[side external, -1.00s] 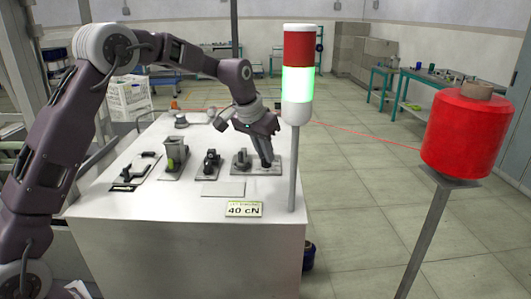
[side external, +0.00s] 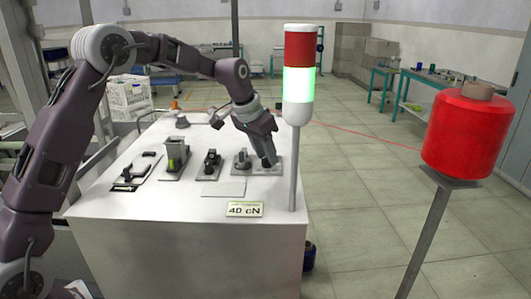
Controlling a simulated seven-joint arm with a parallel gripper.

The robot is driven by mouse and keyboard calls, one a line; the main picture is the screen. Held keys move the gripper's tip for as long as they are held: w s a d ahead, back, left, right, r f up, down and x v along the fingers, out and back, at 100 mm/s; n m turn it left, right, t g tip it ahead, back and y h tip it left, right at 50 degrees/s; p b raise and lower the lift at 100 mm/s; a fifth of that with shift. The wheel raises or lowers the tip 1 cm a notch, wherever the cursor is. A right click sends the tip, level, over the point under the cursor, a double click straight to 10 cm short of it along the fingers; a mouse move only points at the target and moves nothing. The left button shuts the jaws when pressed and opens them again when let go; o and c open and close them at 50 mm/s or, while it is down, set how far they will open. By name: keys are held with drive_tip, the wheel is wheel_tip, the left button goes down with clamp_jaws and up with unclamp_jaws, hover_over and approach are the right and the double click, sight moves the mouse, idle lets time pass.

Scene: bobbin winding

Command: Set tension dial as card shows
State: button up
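The card (side external: 244,209) on the front of the white bench top reads "40 cN". A grey plate (side external: 258,172) at the right of the row of fixtures carries a dark upright knob (side external: 242,160) on its left half. My gripper (side external: 268,162) points down over the right half of this plate, with its fingertips at or just above it. The fingers look close together, but I cannot tell whether they are shut or hold something. Any dial under them, and its scale, is hidden or too small to read.
Several fixtures (side external: 209,164) stand in a row left of the plate. A signal tower (side external: 298,85) with its green section lit rises close to my gripper's right. A red thread cone (side external: 468,135) stands on a post further right. A blank pale plate (side external: 223,189) lies in front.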

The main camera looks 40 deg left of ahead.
drive_tip(key=v, duration=0.7)
idle(0.4)
drive_tip(key=s+d+r, duration=0.2)
drive_tip(key=s+r, duration=0.1)
drive_tip(key=s, duration=0.5)
drive_tip(key=s+d+r, duration=0.2)
drive_tip(key=s+r, duration=0.2)
drive_tip(key=s, duration=0.4)
drive_tip(key=s+d+f, duration=0.1)
drive_tip(key=s+f, duration=0.2)
drive_tip(key=s, duration=0.7)
drive_tip(key=s+d+f+n+t, duration=0.1)
drive_tip(key=s+f, duration=0.2)
drive_tip(key=s, duration=0.8)
drive_tip(key=shift+f, duration=0.35)
drive_tip(key=shift+s, duration=0.1)
